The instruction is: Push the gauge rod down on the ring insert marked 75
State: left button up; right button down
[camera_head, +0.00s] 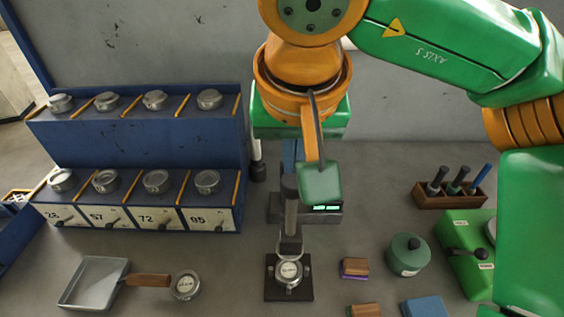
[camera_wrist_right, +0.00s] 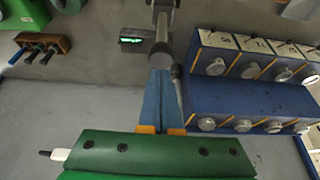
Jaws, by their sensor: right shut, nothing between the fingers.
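A ring insert (camera_head: 289,271) with a pale, unreadable label sits on a dark square base at the front middle. The gauge rod (camera_head: 291,215) stands upright above it, its lower fork close over the ring. In the wrist view the rod's round dark end (camera_wrist_right: 161,55) shows just beyond my fingertips. My right gripper (camera_head: 290,160) is shut and empty, its blue fingers pointing down just above the rod's top. I cannot tell whether they touch it. The shut fingers also show in the wrist view (camera_wrist_right: 160,82). My left gripper is not in view.
A blue two-tier rack (camera_head: 140,140) at left holds several rings, with labels such as 57, 72 and 95. A lit display (camera_head: 325,208) stands behind the rod. A handled pan (camera_head: 95,282), a loose ring (camera_head: 186,285), a green pot (camera_head: 408,255) and a tool block (camera_head: 450,195) surround it.

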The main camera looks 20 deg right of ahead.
aim_at(293, 181)
jog(key=shift+f+b, duration=4.05)
jog(key=shift+f, duration=1.15)
jog(key=shift+r, duration=0.15)
jog(key=shift+r+p, duration=0.1)
jog(key=shift+p, duration=0.2)
notch_tip(293, 181, up, 7)
jog(key=p, duration=0.7)
